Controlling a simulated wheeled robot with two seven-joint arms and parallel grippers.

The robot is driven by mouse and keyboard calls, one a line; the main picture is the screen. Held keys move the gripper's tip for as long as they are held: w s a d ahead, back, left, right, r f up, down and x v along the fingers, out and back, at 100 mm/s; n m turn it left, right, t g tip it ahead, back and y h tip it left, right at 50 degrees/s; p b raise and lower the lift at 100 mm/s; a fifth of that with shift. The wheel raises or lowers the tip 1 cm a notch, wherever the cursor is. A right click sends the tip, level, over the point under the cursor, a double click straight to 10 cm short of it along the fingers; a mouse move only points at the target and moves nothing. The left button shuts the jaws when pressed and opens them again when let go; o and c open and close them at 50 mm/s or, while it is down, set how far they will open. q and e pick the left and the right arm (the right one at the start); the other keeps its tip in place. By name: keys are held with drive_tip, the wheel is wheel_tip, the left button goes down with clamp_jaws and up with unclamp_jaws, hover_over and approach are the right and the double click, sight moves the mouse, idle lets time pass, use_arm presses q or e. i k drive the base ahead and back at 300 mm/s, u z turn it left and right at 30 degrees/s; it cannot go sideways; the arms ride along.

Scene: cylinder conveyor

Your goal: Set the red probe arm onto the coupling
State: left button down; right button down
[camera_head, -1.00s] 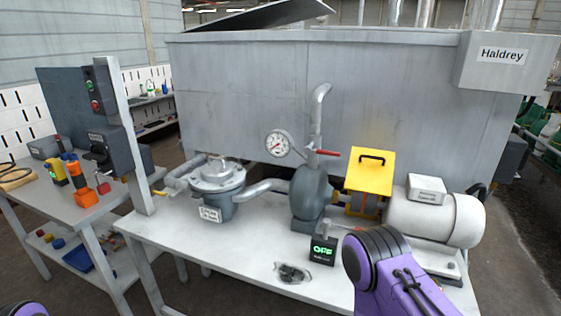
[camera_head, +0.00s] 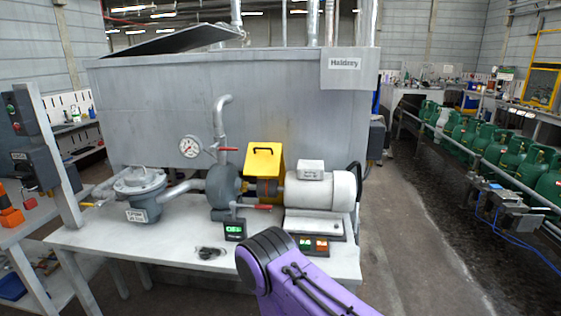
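A small black meter (camera_head: 235,228) with a lit green display stands on the front of the grey bench. A red arm (camera_head: 253,207) reaches right from the meter's top, toward the motor; I take it to be the probe arm. The coupling area (camera_head: 267,188) is between the grey pump (camera_head: 222,188) and the white motor (camera_head: 320,190), under a raised-looking yellow guard (camera_head: 263,163). The coupling itself is mostly hidden, and the red arm's contact with it cannot be told. One of my purple arm links shows at the bottom centre. Neither gripper is in view.
A grey strainer pot (camera_head: 140,192), a gauge (camera_head: 190,146) and a red valve handle (camera_head: 228,149) are on the piping. Green and red buttons (camera_head: 313,245) sit at the bench front. A large grey tank (camera_head: 150,115) stands behind. Open floor lies right, beside green cylinders (camera_head: 480,135).

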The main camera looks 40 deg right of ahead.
sight(233, 205)
drive_tip(key=z, duration=1.4)
